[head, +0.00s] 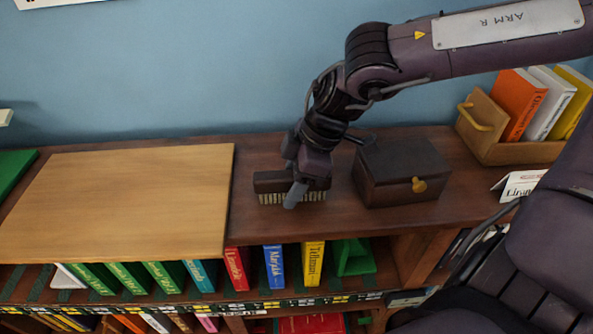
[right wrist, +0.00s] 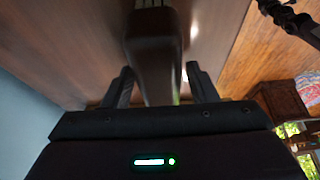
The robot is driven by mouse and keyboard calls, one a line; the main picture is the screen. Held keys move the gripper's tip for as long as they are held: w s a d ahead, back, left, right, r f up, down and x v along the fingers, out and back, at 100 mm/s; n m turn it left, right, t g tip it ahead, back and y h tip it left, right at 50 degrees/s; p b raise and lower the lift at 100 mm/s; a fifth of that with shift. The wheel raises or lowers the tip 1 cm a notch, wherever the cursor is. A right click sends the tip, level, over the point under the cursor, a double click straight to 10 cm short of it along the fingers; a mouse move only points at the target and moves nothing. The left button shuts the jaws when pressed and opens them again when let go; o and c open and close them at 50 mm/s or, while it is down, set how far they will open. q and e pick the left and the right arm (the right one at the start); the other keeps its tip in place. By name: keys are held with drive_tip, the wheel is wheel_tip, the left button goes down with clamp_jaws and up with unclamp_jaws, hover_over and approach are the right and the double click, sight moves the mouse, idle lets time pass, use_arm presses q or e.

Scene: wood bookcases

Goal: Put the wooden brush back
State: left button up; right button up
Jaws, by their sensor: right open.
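The wooden brush (head: 269,182), a dark block with a row of pale bristles, lies on top of the bookcase (head: 330,225) in the head view. Its bristles face the front. My right gripper (head: 297,190) reaches down over the brush's right half and hides part of it. In the right wrist view the brush (right wrist: 155,65) runs between the two fingers of my right gripper (right wrist: 160,85). The fingers are spread, with a visible gap on its right side; contact on the left is hard to tell. My left gripper is not in the head view.
A dark wooden box (head: 400,172) with a brass knob stands close right of the brush. A pale wood panel (head: 130,195) lies to the left. A book crate (head: 497,152) and a label card (head: 520,186) are farther right.

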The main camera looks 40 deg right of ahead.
drive_tip(key=b+v, duration=0.1)
drive_tip(key=v, duration=1.1)
drive_tip(key=shift+a+r+b, duration=0.1)
drive_tip(key=shift+r+b, duration=0.15)
drive_tip(key=shift+b, duration=0.1)
